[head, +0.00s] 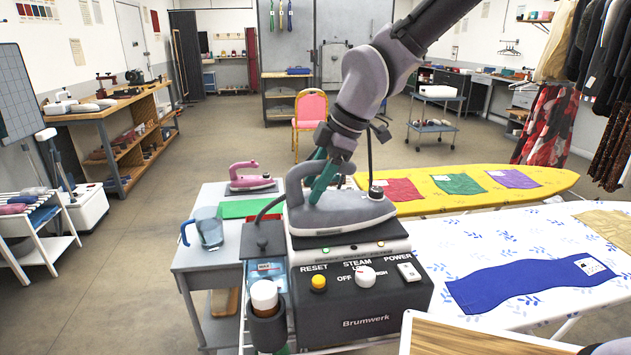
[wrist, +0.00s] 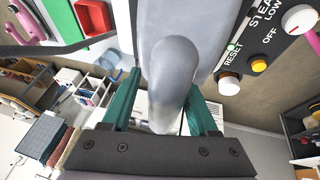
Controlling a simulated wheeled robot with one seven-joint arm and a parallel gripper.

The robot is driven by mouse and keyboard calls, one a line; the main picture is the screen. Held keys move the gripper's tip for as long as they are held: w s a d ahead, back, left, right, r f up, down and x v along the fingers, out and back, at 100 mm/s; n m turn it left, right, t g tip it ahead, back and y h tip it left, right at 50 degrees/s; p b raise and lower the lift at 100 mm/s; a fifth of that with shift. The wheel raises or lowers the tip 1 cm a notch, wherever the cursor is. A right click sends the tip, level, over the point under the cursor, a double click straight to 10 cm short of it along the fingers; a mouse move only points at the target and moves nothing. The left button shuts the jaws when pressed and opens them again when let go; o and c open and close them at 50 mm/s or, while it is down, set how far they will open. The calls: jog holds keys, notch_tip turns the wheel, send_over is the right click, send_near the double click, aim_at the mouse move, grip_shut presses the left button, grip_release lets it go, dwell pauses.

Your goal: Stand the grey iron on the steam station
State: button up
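The grey iron (head: 340,212) sits level on the top plate of the steam station (head: 350,298), a dark box marked Brumwerk with a yellow reset button, a white knob and a power switch. My gripper (head: 318,187) is low over the iron, its teal fingers on either side of the handle. In the wrist view the iron's handle (wrist: 172,85) lies between the fingers (wrist: 163,100). A narrow gap shows between the left finger and the handle, so the gripper looks open. The handle partly hides the right finger.
A pink iron (head: 250,180) and a blue jug (head: 208,230) stand on the grey table at left. A white-capped bottle (head: 265,296) sits in a holder on the station's left side. Ironing boards with a blue cloth (head: 530,283) and coloured cloths lie to the right.

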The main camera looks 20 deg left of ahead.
jog(key=shift+s, duration=0.1)
jog(key=v, duration=1.2)
jog(key=w+d+r+m+t+h, duration=0.1)
jog(key=w+d+r+m+t, duration=0.1)
jog(key=d+m, duration=0.4)
jog(key=w+d+r+m+t+h, duration=0.1)
jog(key=w+d+m, duration=0.2)
jog(key=d, duration=0.5)
jog(key=w+d+r+m+t+h, duration=0.1)
jog(key=w+d+r+m+t, duration=0.1)
jog(key=d+m, duration=0.45)
jog(key=s+d+r+m+t, duration=0.1)
jog(key=s+d+r+m, duration=0.1)
jog(key=d+m, duration=0.4)
jog(key=s+d+r+m+t, duration=0.1)
jog(key=s+d+m, duration=0.3)
jog(key=d, duration=0.9)
jog(key=m, duration=0.3)
jog(key=shift+s+r+t, duration=0.2)
jog(key=shift+r+t, duration=0.1)
jog(key=shift+r, duration=0.05)
jog(key=shift+a, duration=0.15)
